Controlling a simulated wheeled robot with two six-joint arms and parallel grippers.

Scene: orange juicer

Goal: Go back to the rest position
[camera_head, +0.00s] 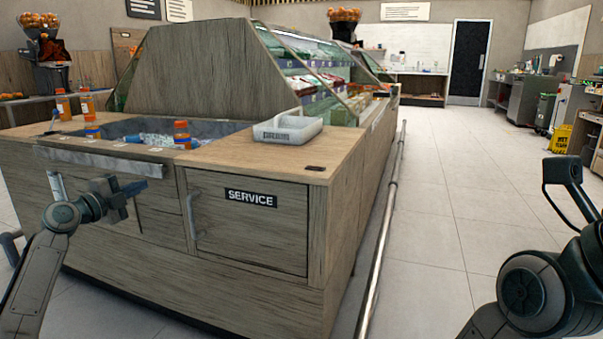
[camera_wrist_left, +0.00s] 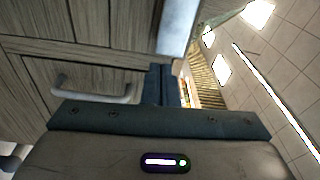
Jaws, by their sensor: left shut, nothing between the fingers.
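My left gripper (camera_head: 128,192) is in front of the wooden service counter (camera_head: 255,228), at the left of the head view. Its dark fingers are shut with nothing between them. In the left wrist view the shut fingers of my left gripper (camera_wrist_left: 161,85) show in front of the counter's wooden panels (camera_wrist_left: 90,60). My right arm (camera_head: 535,290) shows at the lower right of the head view, over the open floor. The fingers of the right gripper do not show.
On the counter top stand several orange bottles (camera_head: 182,133) and a light grey tray (camera_head: 287,130). A metal handle (camera_head: 192,215) juts from the counter front beside my left gripper. A metal rail (camera_head: 383,225) runs along the counter's right side. The tiled floor (camera_head: 432,220) right of it is clear.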

